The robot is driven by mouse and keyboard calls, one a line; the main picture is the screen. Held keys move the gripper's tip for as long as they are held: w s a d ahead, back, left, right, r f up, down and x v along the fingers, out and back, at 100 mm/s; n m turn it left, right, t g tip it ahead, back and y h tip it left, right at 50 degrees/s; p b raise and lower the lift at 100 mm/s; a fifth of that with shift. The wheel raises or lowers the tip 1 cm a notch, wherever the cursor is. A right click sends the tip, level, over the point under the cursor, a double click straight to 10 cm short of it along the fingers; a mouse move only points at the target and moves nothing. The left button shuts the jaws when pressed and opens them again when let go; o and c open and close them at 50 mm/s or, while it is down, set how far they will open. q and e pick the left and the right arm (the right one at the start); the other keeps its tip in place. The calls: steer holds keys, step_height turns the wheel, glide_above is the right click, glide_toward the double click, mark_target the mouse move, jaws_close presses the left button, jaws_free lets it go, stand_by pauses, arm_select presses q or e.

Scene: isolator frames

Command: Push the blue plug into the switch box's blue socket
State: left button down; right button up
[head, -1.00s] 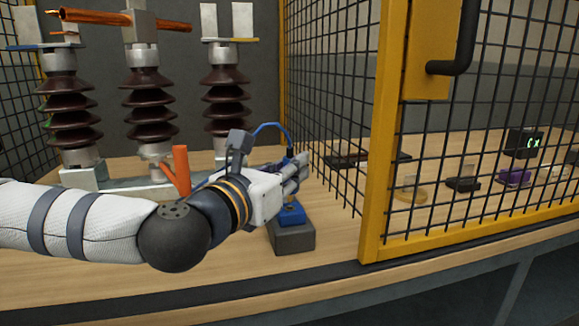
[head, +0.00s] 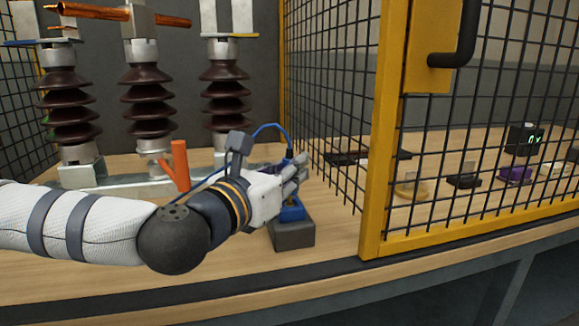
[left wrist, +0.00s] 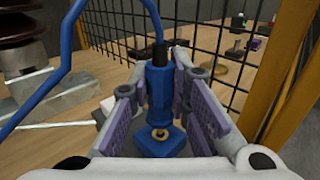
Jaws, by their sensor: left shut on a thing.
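The blue plug (left wrist: 158,88) is upright between the fingers of my left gripper (head: 297,172), which is shut on it; its blue cable loops up and to the left. In the left wrist view, the fingers (left wrist: 161,100) flank the plug. Directly below the plug is the blue socket (left wrist: 168,143), with a brass ring in its top. In the head view, the blue socket (head: 291,213) sits on the dark grey switch box (head: 293,236), under my fingertips. Whether the plug's tip touches or has entered the ring I cannot tell. My right gripper is out of view.
Brown ribbed insulators (head: 150,112) stand on a metal base at the left, with an orange lever (head: 180,166) near my forearm. A yellow-framed mesh door (head: 385,150) is close on the right. Several small items lie behind the mesh. The wooden bench (head: 240,270) in front is clear.

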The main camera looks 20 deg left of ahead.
arm_select(q)
steer(key=shift+f+b, duration=0.65)
steer(key=shift+f, duration=0.35)
steer(key=c, duration=1.4)
jaws_free()
steer(key=shift+c, duration=0.2)
steer(key=shift+r, duration=0.1)
step_height(320, 180, up, 10)
